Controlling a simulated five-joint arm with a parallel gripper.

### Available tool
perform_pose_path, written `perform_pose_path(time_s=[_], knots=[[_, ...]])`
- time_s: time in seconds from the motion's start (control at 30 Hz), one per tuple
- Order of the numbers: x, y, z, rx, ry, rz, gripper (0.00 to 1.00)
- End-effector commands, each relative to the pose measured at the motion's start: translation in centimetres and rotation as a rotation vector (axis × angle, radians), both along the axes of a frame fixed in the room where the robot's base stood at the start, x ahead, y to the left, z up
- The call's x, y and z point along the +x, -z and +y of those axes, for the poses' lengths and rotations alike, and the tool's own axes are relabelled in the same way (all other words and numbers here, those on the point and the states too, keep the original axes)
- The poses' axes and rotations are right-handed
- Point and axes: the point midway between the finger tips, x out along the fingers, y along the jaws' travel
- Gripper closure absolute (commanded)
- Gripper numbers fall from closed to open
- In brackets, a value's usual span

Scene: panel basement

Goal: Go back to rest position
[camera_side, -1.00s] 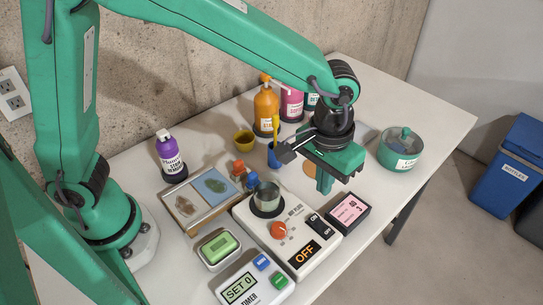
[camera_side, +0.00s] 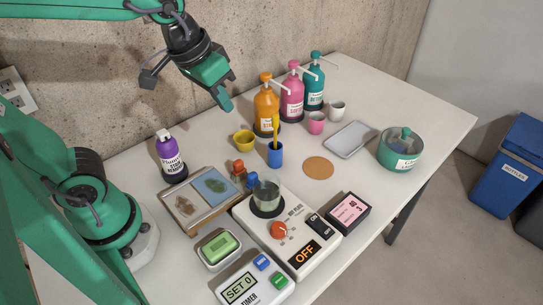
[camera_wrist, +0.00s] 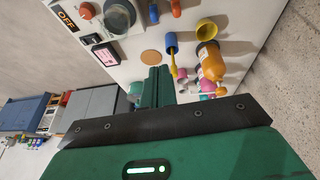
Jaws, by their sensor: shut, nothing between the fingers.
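My gripper (camera_side: 224,101) is raised in the air at the upper left of the side view, in front of the concrete wall and above the back of the table. Its green fingers are shut with nothing between them. In the wrist view its fingers (camera_wrist: 158,76) point out over the table. No object touches it.
A blue bin (camera_side: 505,170) stands right.

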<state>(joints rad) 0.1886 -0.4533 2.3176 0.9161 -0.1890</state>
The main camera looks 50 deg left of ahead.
Motion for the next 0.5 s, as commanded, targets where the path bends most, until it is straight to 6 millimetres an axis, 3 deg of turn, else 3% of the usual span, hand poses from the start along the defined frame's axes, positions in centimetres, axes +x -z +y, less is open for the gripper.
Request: perform_pose_path(time_s=[0.2,0.5], knots=[[-2.9,-0.3,3.2,0.028,-0.013,-0.078,1.00],[-5.1,0.0,5.2,0.063,-0.017,-0.134,1.00]])
